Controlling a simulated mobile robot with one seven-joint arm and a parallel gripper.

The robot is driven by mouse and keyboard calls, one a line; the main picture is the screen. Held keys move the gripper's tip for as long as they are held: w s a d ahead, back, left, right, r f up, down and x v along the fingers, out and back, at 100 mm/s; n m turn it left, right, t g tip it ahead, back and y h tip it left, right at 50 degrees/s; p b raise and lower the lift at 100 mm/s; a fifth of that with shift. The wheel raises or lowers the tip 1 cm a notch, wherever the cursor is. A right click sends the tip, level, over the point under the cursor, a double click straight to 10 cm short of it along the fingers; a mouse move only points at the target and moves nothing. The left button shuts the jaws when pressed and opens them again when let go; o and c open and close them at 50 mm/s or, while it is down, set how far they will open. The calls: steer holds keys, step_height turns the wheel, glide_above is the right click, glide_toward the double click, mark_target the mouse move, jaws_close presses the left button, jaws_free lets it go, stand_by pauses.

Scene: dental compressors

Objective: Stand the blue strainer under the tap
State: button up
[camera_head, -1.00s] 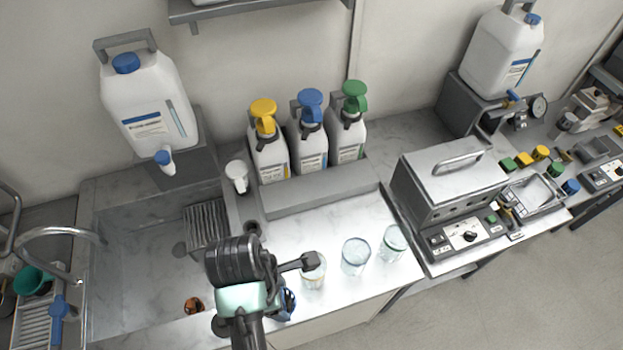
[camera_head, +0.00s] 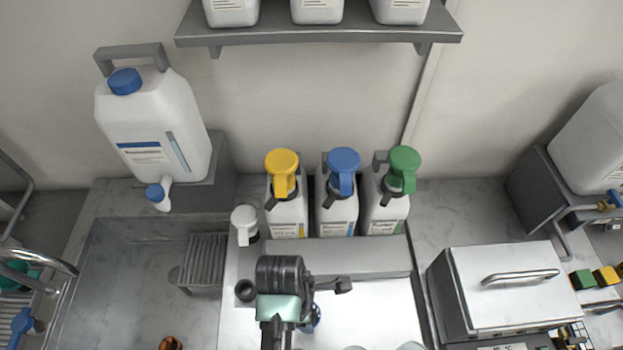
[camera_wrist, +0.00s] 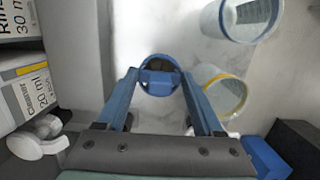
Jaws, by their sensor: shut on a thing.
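My gripper (camera_wrist: 159,82) is shut on the blue strainer (camera_wrist: 158,66), which shows as a blue ring with a dark inside between the two blue fingertips. In the head view a bit of blue (camera_head: 315,318) shows beside my wrist; the fingers are mostly hidden there. A white tank with a blue cap (camera_head: 153,130) stands at the back left. Its small tap (camera_head: 159,194), with a blue knob and white spout, hangs over the back of the sink (camera_head: 110,285). My gripper is right of the sink, in front of the bottles, apart from the tap.
A slatted grey rack (camera_head: 204,262) sits at the sink's right side. Yellow, blue and green-topped pump bottles (camera_head: 338,210) line the back. Clear glasses (camera_wrist: 223,90) stand near my gripper. A metal box (camera_head: 500,285) is at right.

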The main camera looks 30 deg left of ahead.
steer(key=shift+w+f, duration=0.15)
steer(key=shift+f, duration=0.8)
step_height(320, 180, down, 3)
steer(key=shift+f, duration=0.5)
steer(key=o, duration=1.3)
steer(key=shift+f, duration=0.1)
steer(key=r, duration=0.4)
steer(key=a+r, duration=0.1)
steer(key=r, duration=0.3)
steer(key=s+r, duration=0.1)
steer(key=r, duration=0.3)
steer(key=shift+a+r, duration=0.1)
steer(key=shift+a, duration=0.15)
